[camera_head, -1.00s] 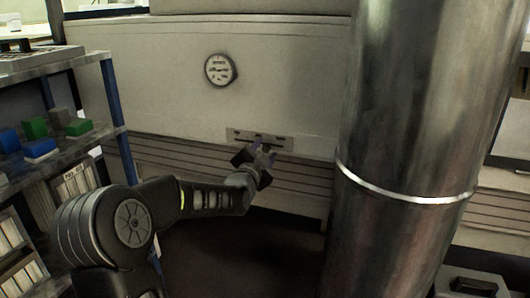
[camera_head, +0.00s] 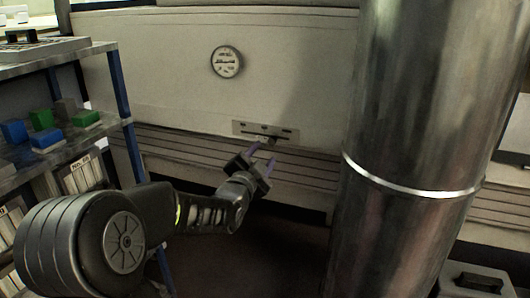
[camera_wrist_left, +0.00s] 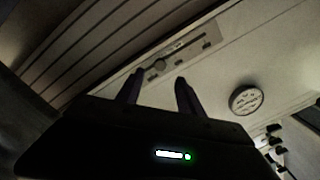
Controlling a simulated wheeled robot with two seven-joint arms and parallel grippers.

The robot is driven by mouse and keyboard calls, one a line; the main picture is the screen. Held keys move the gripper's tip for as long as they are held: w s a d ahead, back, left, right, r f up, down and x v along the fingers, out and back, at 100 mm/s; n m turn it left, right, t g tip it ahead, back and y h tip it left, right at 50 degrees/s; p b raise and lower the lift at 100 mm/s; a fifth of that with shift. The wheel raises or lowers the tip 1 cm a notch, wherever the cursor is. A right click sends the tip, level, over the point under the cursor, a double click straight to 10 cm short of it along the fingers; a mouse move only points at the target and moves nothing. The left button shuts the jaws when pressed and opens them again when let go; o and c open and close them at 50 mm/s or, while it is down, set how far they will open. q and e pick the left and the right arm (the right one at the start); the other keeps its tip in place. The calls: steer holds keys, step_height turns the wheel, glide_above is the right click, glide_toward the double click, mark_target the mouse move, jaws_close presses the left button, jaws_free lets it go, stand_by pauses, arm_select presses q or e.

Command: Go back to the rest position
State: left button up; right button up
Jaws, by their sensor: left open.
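My left gripper (camera_head: 262,157) is open and empty, in front of the pale tunnel wall (camera_head: 300,80) and just below a small slotted panel (camera_head: 243,128) on it. Its two purple-grey fingers are apart, with nothing between them. In the left wrist view the open fingers (camera_wrist_left: 159,78) point toward the wall, and the slotted panel (camera_wrist_left: 190,45) lies beyond them. A small dark knob shows at the panel's lower edge; whether a fingertip touches it I cannot tell, but a gap seems to show. My right gripper is not in view.
A round gauge (camera_head: 226,62) sits on the wall above the panel. A large metal column (camera_head: 410,110) stands close on the right. A shelf rack (camera_head: 118,80) with blue and green blocks (camera_head: 42,120) is on the left, close to my arm. Dark free floor lies below the gripper.

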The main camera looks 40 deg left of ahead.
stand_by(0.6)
arm_select(q)
steer(key=s+d+f+n+g+h, duration=0.15)
steer(key=f+n, duration=0.25)
steer(key=f, duration=0.6)
steer(key=d+f+n+g+h, duration=0.1)
steer(key=d+f+n+g, duration=0.25)
steer(key=f, duration=0.55)
steer(key=s+d+f+n+g+h, duration=0.2)
steer(key=s+d+f+g+h, duration=0.15)
steer(key=d+f, duration=1.05)
steer(key=s+d+f+m+g+h, duration=0.2)
steer(key=s+d+f+g, duration=0.2)
steer(key=s+d+f, duration=0.65)
steer(key=s+d+f+m+g+h, duration=0.1)
steer(key=s+d+f+g+h, duration=0.25)
steer(key=s+d+f, duration=0.7)
step_height(320, 180, up, 20)
steer(key=s+d+p, duration=0.1)
steer(key=d+p, duration=0.1)
steer(key=p, duration=1.4)
steer(key=shift+s+y+p, duration=0.35)
steer(key=shift+y, duration=0.1)
